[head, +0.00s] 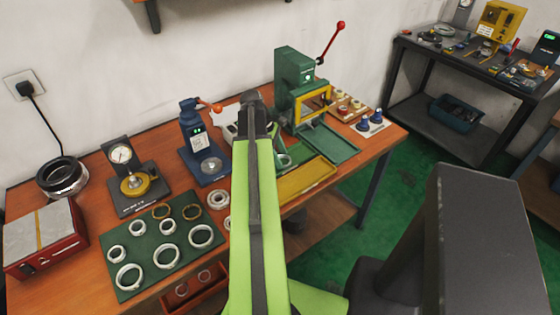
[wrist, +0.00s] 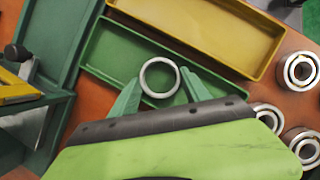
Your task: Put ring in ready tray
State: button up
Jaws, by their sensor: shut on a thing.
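A plain grey metal ring (wrist: 143,78) is held between the two green fingers of my gripper (wrist: 160,90) in the wrist view. The ring appears over the green tray (wrist: 117,47), its opening facing the camera. I cannot tell how high it is above the tray floor. The yellow tray (wrist: 220,26) lies alongside the green one; it also shows in the head view (head: 307,181). No label marks either tray as the ready tray.
A green press (head: 293,75) stands close behind the trays. A blue bench tool (head: 192,140) and a dial gauge (head: 121,157) stand to the left. Several rings lie on a green mat (head: 144,235). Loose bearings (wrist: 300,70) sit beside the trays.

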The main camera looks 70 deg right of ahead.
jog(key=shift+f, duration=0.15)
jog(key=o, duration=1.3)
jog(key=shift+r, duration=0.2)
jog(key=shift+r+p, duration=0.3)
jog(key=shift+r, duration=0.05)
jog(key=p+v, duration=1)
jog(key=v, duration=0.1)
jog(key=shift+w+r, duration=0.1)
jog(key=shift+r, duration=0.1)
